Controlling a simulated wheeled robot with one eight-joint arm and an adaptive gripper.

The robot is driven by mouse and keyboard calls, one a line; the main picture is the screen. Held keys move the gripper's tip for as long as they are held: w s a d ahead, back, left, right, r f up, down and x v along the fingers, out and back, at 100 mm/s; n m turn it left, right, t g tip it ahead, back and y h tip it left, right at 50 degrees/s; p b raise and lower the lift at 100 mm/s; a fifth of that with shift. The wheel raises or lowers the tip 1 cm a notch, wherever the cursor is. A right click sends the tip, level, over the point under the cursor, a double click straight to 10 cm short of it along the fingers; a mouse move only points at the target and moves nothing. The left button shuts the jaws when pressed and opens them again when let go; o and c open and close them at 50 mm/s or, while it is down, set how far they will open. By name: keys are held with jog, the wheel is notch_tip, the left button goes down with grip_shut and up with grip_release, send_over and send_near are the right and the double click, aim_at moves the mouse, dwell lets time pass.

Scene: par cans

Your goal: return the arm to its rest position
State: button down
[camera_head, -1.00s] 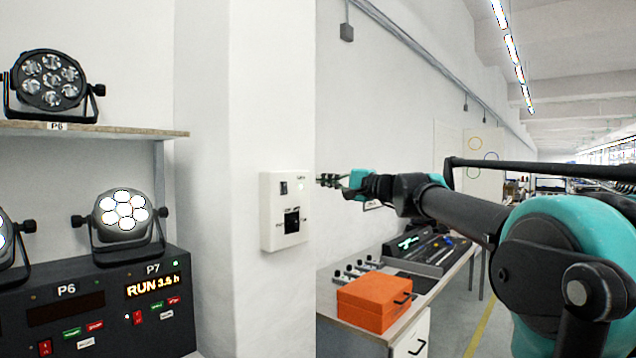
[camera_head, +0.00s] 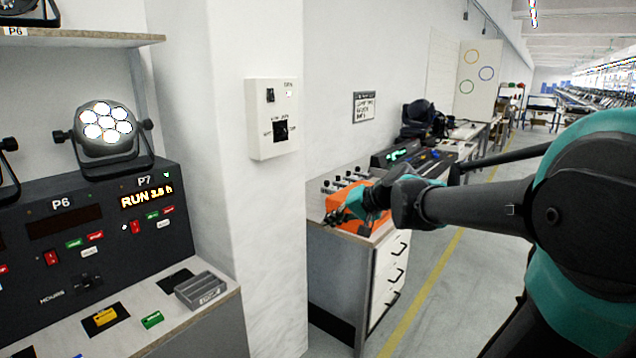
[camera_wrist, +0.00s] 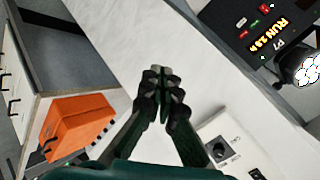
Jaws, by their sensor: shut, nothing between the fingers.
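My gripper (camera_head: 334,216) is shut and empty. In the head view it is in front of the orange toolbox (camera_head: 372,208), at the near end of the workbench, and my arm hides part of the box. In the wrist view my gripper (camera_wrist: 160,72) has its fingertips together, with the white pillar behind them. The orange toolbox (camera_wrist: 76,124) shows at lower left there. The white wall box (camera_head: 272,118) with a dark switch hangs on the pillar, up and left of my gripper. It also shows at the lower right of the wrist view (camera_wrist: 222,140).
A drawer cabinet (camera_head: 388,270) stands under the workbench. The aisle floor (camera_head: 440,290) is clear.

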jog(key=s+d+f+n+g+h, duration=0.1)
jog(key=s+d+f+h, duration=0.3)
jog(key=s+d+f, duration=0.4)
jog(key=s+d+f+n+g+h, duration=0.1)
jog(key=s+d+f+h, duration=0.3)
jog(key=f, duration=1.1)
jog(key=s+d, duration=0.3)
jog(key=s, duration=0.3)
jog(key=shift+s+d+f, duration=0.15)
jog(key=shift+s+d, duration=0.15)
jog(key=shift+d, duration=0.05)
